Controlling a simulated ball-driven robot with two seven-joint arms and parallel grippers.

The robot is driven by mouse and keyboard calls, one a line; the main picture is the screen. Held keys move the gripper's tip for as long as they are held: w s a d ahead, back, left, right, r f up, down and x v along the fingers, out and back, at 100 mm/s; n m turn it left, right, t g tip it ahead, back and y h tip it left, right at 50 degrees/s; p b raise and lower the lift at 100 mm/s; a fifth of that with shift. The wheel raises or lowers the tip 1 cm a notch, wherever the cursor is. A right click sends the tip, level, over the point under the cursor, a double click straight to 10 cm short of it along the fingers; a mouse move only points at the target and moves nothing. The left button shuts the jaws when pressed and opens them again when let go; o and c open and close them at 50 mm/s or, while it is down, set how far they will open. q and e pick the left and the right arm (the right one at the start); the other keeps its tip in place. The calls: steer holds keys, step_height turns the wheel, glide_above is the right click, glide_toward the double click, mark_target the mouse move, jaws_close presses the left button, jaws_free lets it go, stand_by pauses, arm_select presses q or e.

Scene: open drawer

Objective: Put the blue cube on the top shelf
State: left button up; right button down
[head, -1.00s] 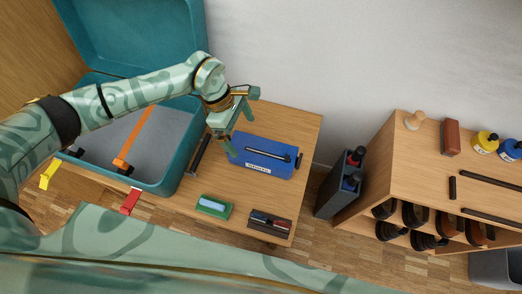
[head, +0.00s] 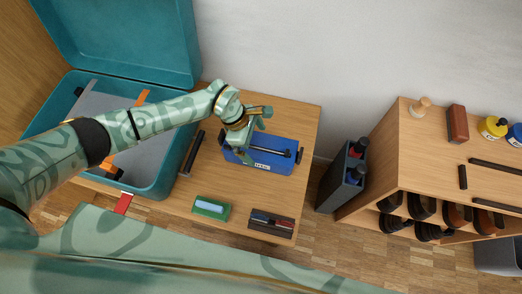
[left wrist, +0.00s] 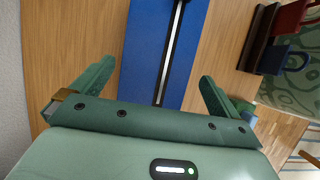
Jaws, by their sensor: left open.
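No plain blue cube stands out. A flat blue box (head: 272,163) with a white label and a long dark bar along its top lies on the wooden table (head: 300,115). My left gripper (head: 245,147) is open over the box's left part. In the left wrist view the blue box (left wrist: 142,60) runs between the spread fingers (left wrist: 155,88), with the bar along its middle. Contact cannot be told. The wooden shelf unit (head: 437,140) stands at the right, its top bearing several items. My right gripper is not in view.
An open teal case (head: 150,183) sits left of the box. A green block (head: 211,208) and a dark tray (head: 271,223) lie at the table's front. A dark grey bin (head: 342,178) stands between table and shelf. The shelf top holds a red-brown block (head: 457,124) and bottles (head: 493,127).

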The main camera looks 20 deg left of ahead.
mark_target(258, 145)
arm_select(q)
steer(key=b+x, duration=0.1)
steer(key=x, duration=0.2)
steer(key=b+x, duration=0.1)
steer(key=shift+w+a+f+b, duration=0.15)
steer(key=shift+f+b, duration=0.15)
steer(key=shift+f, duration=0.35)
steer(key=shift+d+r, duration=0.15)
steer(key=shift+d, duration=0.05)
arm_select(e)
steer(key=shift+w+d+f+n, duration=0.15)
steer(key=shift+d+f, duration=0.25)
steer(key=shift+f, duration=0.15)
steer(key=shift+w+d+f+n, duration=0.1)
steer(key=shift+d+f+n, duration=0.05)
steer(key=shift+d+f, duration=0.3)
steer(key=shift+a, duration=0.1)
